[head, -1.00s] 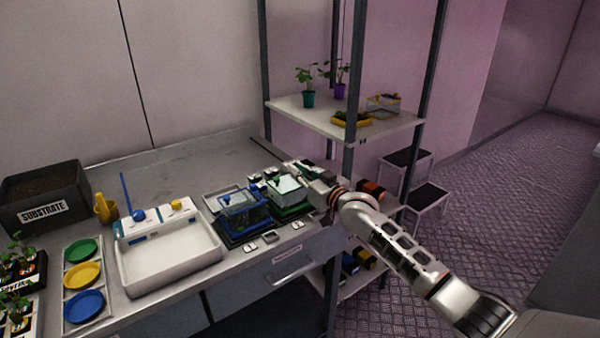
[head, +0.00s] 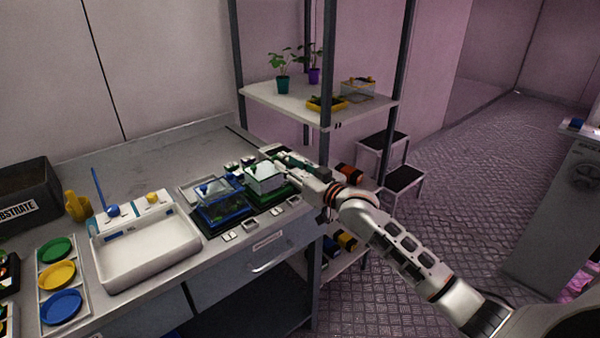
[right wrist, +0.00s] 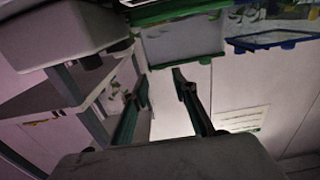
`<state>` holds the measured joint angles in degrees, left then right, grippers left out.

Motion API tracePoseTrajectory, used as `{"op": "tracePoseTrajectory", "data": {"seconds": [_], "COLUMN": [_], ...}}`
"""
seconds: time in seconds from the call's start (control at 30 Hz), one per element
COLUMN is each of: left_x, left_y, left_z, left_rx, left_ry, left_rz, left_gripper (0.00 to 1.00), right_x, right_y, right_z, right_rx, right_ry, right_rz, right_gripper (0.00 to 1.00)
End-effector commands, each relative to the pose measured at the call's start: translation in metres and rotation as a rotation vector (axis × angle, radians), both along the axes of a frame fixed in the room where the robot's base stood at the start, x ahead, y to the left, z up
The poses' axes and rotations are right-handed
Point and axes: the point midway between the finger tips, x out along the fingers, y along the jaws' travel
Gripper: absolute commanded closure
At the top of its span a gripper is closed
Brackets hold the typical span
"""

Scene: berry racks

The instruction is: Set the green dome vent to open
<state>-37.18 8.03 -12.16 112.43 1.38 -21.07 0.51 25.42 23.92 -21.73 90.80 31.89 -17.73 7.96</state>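The green tray's clear dome (head: 265,179) stands on the bench, right of the blue tray's dome (head: 218,196). In the right wrist view, the green-rimmed dome (right wrist: 180,42) is at the top, just beyond my fingertips. A small green knob (head: 249,165) shows at its back left corner; I cannot tell its vent setting. My right gripper (head: 282,160) is just behind and right of the dome's top. In the right wrist view its two fingers (right wrist: 160,80) are apart with nothing between them. Contact with the dome cannot be told. My left gripper is not in view.
The blue tray (right wrist: 275,42) is close beside the green one. A dark rack post (head: 327,110) and shelf (head: 290,105) stand behind my right arm. Small light tiles (head: 250,224) lie along the bench front. A white basin (head: 145,250) is farther left.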

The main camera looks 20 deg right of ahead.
Motion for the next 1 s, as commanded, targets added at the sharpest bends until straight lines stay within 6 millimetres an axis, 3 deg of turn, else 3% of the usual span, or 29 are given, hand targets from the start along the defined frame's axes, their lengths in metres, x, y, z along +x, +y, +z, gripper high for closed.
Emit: {"op": "tracePoseTrajectory", "data": {"seconds": [0.1, 0.3, 0.87, 1.0], "left_x": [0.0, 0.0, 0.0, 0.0], "left_y": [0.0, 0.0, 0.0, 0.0], "left_z": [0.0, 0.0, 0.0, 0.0], "left_rx": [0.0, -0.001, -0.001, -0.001], "left_ry": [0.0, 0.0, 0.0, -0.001], "left_rz": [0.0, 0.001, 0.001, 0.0], "left_gripper": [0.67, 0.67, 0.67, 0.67], "right_x": [-0.022, -0.043, -0.049, -0.059], "right_y": [-0.008, -0.016, -0.018, -0.011], "right_z": [-0.001, -0.001, 0.0, -0.016], "right_rx": [-0.002, -0.002, -0.001, -0.035], "right_ry": [0.002, 0.0, 0.001, 0.026], "right_rz": [0.0, 0.0, 0.0, 0.0], "right_gripper": [0.72, 0.72, 0.72, 0.72]}}
